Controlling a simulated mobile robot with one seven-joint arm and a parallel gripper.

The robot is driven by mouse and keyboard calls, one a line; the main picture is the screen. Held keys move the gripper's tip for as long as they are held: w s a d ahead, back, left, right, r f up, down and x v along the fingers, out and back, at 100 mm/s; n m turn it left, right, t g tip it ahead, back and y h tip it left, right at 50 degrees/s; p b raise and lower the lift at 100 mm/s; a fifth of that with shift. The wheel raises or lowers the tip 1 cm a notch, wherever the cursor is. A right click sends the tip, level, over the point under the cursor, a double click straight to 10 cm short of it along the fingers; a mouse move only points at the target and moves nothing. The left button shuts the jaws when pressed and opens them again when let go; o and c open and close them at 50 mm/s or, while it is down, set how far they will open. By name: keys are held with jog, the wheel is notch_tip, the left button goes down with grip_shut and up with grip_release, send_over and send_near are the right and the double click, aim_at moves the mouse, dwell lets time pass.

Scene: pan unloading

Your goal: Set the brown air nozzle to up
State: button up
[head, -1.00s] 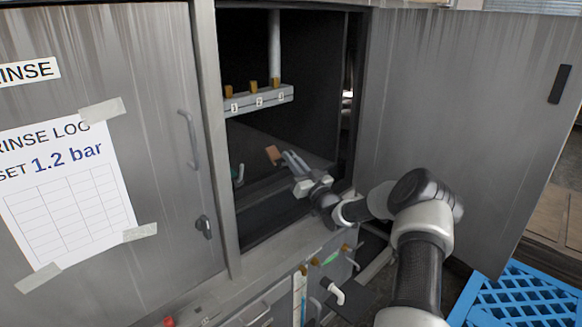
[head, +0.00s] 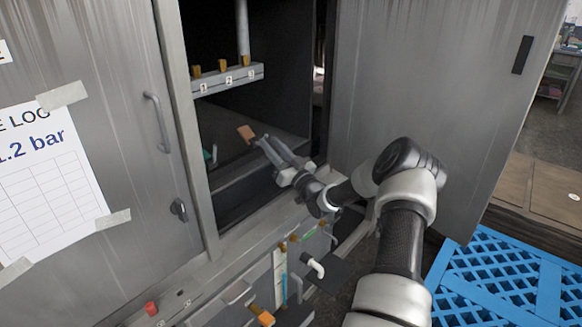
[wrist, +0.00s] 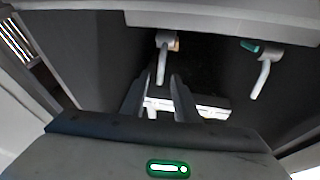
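The brown air nozzle shows in the head view as a small brown block (head: 246,132) inside the open cabinet. In the wrist view it is a pale spout (wrist: 162,62) hanging downward in the picture, with a bit of brown beside its base. My gripper (head: 262,142) reaches into the cabinet with its fingertips close to the brown block. In the wrist view my gripper's fingers (wrist: 156,84) are apart, with the spout's end just beyond the gap. I cannot tell if they touch it. A teal nozzle (wrist: 262,72) hangs to the right there and shows at left in the head view (head: 209,154).
A rail (head: 238,78) with several brown knobs, numbered tags below, runs across the upper cabinet. Below the opening are a ledge and taps with a white spout (head: 316,267). A blue grate (head: 510,285) lies lower right.

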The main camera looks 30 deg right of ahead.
jog(key=v, duration=1.3)
jog(key=shift+r, duration=0.1)
